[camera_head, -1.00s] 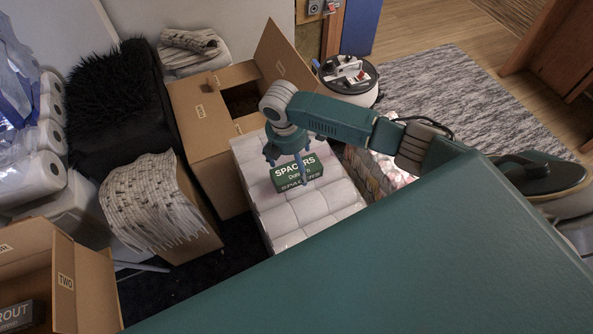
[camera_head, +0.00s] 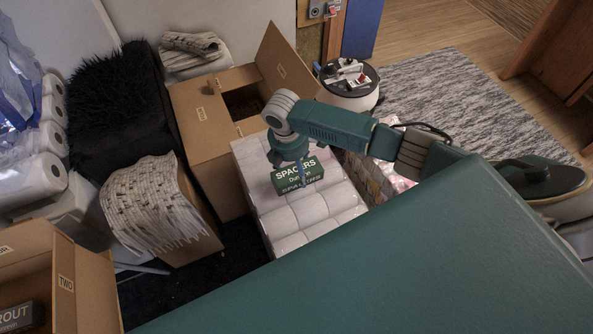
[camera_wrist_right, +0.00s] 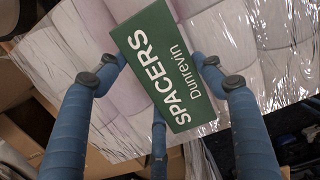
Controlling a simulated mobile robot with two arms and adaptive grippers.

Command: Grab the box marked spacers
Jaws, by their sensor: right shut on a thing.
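The green box marked SPACERS (camera_head: 298,180) is at the white wrapped roll pack (camera_head: 290,241), over its top. I cannot tell whether it still touches the pack. My right gripper (camera_head: 289,163) is above the box and shut on it. In the right wrist view the spacers box (camera_wrist_right: 165,65) sits between the blue fingers of my right gripper (camera_wrist_right: 160,70), tilted in the picture, with its lettering facing the camera. My left gripper is not in view.
An open cardboard box (camera_head: 205,126) stands behind the pack. A striped cloth (camera_head: 150,205) lies over a box to the left. Another open box (camera_head: 85,290) is at the lower left. A round bin (camera_head: 352,98) stands behind on the right. A grey rug (camera_head: 450,95) lies beyond.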

